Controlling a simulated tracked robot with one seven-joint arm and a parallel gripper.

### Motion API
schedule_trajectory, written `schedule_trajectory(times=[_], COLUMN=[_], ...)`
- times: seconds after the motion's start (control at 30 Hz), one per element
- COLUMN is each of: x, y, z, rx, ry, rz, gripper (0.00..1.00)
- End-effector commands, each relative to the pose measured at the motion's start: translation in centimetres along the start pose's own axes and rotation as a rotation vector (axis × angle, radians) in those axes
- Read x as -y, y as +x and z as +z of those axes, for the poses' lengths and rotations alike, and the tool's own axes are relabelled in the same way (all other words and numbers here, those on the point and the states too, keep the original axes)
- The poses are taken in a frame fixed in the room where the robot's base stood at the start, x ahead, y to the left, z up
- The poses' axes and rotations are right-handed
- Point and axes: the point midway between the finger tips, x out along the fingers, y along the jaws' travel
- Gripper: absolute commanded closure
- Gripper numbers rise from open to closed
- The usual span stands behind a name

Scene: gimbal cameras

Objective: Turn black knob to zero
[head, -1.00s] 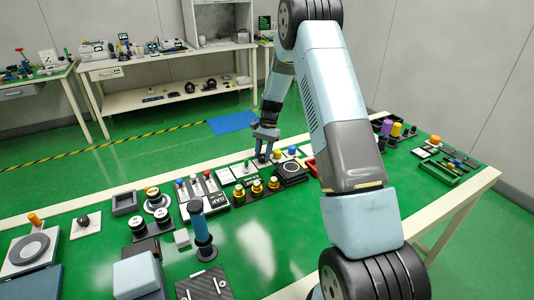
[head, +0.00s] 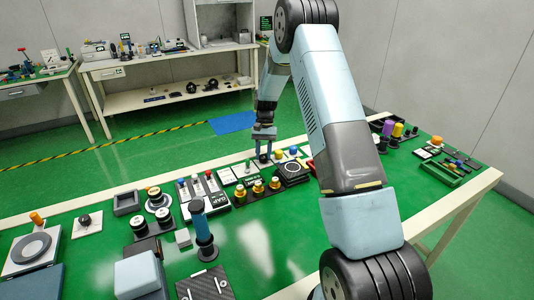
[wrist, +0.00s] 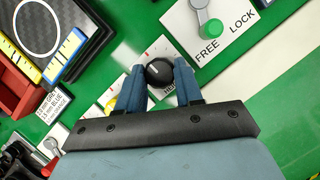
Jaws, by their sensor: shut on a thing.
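The black knob (wrist: 159,71) sits on a white plate with red tick marks (wrist: 150,52) in the wrist view. A pale line shows on the knob's top. My gripper (wrist: 160,84) has its two blue fingers on either side of the knob and is shut on it. In the head view my gripper (head: 263,146) points down at the far edge of the green table, over the knob (head: 264,158). Print on the plate is partly hidden by the knob and fingers, so I cannot read which mark the line meets.
Right of the knob in the wrist view is a FREE/LOCK plate with a green-knobbed lever (wrist: 210,29). A black ring plate (wrist: 42,25) lies at upper left. The green table (head: 260,235) is crowded with other controls.

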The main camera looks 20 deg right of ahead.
Motion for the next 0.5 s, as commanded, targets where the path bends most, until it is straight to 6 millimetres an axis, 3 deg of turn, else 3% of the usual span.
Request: schedule_trajectory(times=[0.13,0.17,0.4,0.5], x=[0.67,0.67,0.34,0.22], y=[-0.23,-0.23,-0.13,-0.09], z=[-0.02,-0.02,-0.01,-0.02], rx=[-0.008,-0.008,-0.004,-0.003], ry=[-0.007,-0.006,-0.002,-0.001], rz=[-0.008,-0.008,-0.005,-0.004], gripper=[0.95,0.64,0.41,0.39])
